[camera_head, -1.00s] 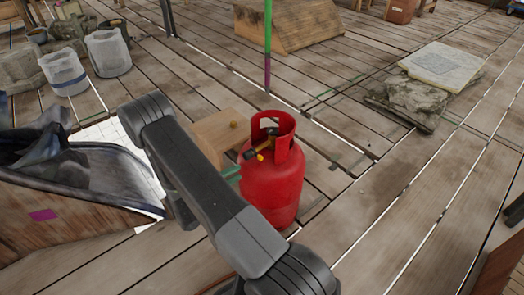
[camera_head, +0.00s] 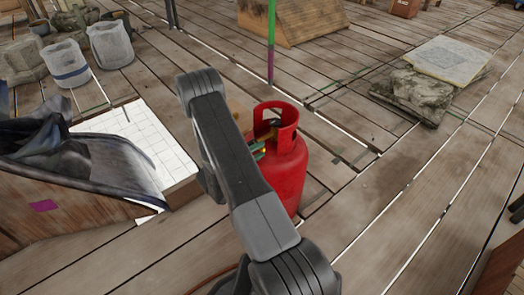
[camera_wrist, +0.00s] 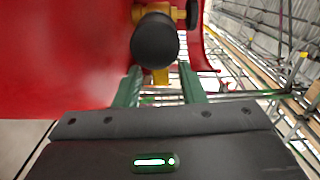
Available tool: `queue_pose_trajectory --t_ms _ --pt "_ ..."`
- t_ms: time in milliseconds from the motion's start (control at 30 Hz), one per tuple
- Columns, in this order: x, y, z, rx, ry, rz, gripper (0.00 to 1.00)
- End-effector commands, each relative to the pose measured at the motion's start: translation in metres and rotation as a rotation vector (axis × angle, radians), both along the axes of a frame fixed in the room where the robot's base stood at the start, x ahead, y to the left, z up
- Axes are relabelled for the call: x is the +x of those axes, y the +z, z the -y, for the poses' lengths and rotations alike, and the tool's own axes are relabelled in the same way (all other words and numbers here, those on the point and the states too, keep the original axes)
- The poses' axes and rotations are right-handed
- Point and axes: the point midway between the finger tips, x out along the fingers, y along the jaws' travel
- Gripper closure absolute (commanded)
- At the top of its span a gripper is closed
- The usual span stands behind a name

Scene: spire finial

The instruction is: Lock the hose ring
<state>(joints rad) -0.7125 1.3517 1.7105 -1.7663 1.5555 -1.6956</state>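The red gas cylinder (camera_head: 289,178) stands upright on the plank deck, with an open collar (camera_head: 287,110) around its valve. In the wrist view its red wall (camera_wrist: 60,60) fills the left side. A brass valve (camera_wrist: 178,14) with a round black knob (camera_wrist: 155,41) shows at the top. A small yellow piece (camera_wrist: 161,77) lies below the knob, between the fingertips in the picture; I cannot tell if it is the hose ring or if they touch it. My gripper (camera_wrist: 160,85) has two green fingers standing apart, at the collar opening. The arm hides part of the cylinder.
A wooden bench with a grey cloth (camera_head: 60,165) and a white tiled panel (camera_head: 140,130) are on the left. White buckets (camera_head: 112,45) stand at the back left. A green-purple pole (camera_head: 271,45) rises behind the cylinder. Deck to the right is clear up to stacked slabs (camera_head: 420,92).

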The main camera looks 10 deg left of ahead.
Motion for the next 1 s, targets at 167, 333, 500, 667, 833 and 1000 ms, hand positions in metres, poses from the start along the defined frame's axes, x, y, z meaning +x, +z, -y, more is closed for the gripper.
queue_pose_trajectory --t_ms 167,333,500,667,833,1000 --pt "0.012 0.0 0.01 0.001 -0.002 0.001 0.64" --pt "0.016 0.0 0.012 0.0 0.0 0.0 0.64" --pt "0.015 0.0 0.012 0.0 0.0 0.0 0.64" --pt "0.015 0.0 0.012 0.0 0.0 0.0 0.89" --pt "0.015 0.0 0.012 0.0 0.0 0.0 1.0" --pt "0.015 -0.001 0.012 0.013 0.0 0.01 1.0"
